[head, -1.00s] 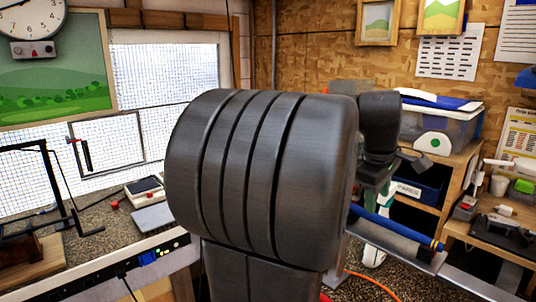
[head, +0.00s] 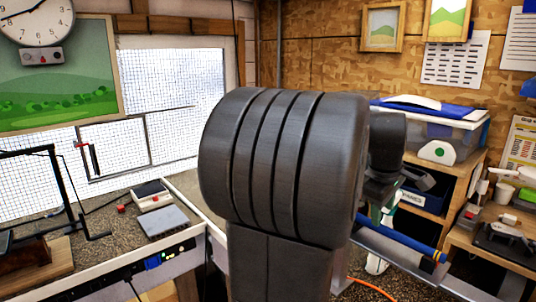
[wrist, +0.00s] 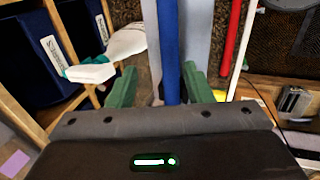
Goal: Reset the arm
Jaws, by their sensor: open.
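My gripper (wrist: 159,72) shows in the wrist view as two green fingers standing apart, with nothing clasped between them. A blue rod (wrist: 168,40) runs up the picture between and beyond the fingers; I cannot tell how far below them it lies. A blue rod (head: 400,233) also shows in the head view, lying along a grey metal rail (head: 395,252) to the right of my arm.
A workbench (head: 85,262) with a grey device (head: 163,222) and a black frame stands at the left. Shelves with a blue-lidded clear box (head: 440,130) and dark blue bins (wrist: 75,45) are at the right of the head view. An orange cable (head: 372,287) lies low.

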